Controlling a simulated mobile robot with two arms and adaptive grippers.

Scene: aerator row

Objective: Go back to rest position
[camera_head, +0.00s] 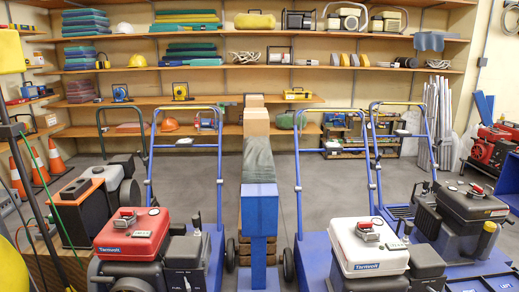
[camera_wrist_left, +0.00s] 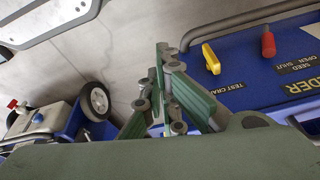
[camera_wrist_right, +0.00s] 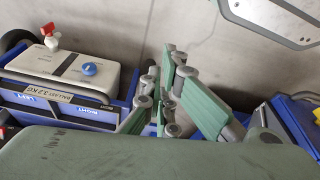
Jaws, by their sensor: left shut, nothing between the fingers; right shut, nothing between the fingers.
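My left gripper (camera_wrist_left: 163,72) shows in the left wrist view with its green-padded fingers shut and nothing held between them. It is above grey floor beside a blue machine (camera_wrist_left: 240,82) with a yellow lever (camera_wrist_left: 210,58) and a red lever (camera_wrist_left: 268,44). My right gripper (camera_wrist_right: 168,75) shows in the right wrist view, also shut and empty. Neither gripper shows in the head view.
A red-topped machine (camera_head: 130,232) and a white-topped machine (camera_head: 368,247) stand in front, with a blue post (camera_head: 258,215) between them. Another engine machine (camera_head: 470,205) is at right. Orange cones (camera_head: 38,165) stand at left. Loaded shelves (camera_head: 230,103) line the back wall; open floor (camera_head: 330,172) lies before them.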

